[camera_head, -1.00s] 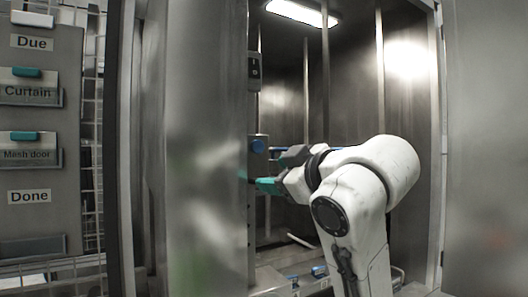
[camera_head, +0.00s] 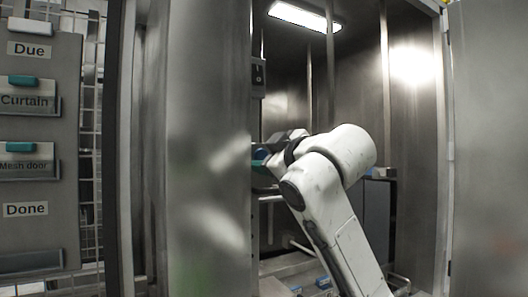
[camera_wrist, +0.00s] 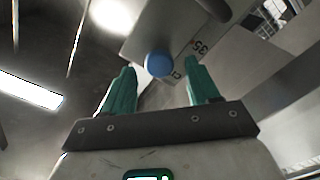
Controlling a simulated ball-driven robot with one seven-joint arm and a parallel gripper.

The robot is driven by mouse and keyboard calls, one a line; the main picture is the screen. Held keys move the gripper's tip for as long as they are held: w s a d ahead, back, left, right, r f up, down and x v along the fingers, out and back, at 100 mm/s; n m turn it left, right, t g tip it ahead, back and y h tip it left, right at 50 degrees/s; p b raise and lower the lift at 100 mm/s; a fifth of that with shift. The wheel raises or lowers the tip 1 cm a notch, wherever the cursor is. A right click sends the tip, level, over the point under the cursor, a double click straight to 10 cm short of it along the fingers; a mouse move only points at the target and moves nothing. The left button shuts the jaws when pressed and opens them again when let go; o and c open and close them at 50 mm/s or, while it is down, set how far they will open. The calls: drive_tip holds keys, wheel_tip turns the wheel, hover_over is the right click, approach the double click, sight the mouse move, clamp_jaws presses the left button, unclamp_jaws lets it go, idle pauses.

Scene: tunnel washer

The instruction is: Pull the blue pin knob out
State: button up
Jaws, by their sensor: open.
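The blue pin knob (camera_wrist: 158,64) is a round blue ball on a grey plate with printed markings, one reading "35". In the wrist view it appears between the teal fingertips of my gripper (camera_wrist: 160,70), with space on both sides. My gripper is open and its fingers are apart. I cannot tell how far the knob is in depth from the fingertips. In the head view my gripper (camera_head: 262,166) is at the inner left side of the steel enclosure, partly hidden by the panel edge and my wrist. A bit of blue (camera_head: 260,153) shows there, perhaps the knob.
A tall steel panel (camera_head: 208,150) stands close on the left of my arm. A black switch (camera_head: 258,76) is on its edge above my gripper. A label board (camera_head: 30,140) is at far left. Small blue-topped parts (camera_head: 323,282) lie low inside the enclosure.

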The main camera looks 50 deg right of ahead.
drive_tip(key=shift+x, duration=0.8)
clamp_jaws()
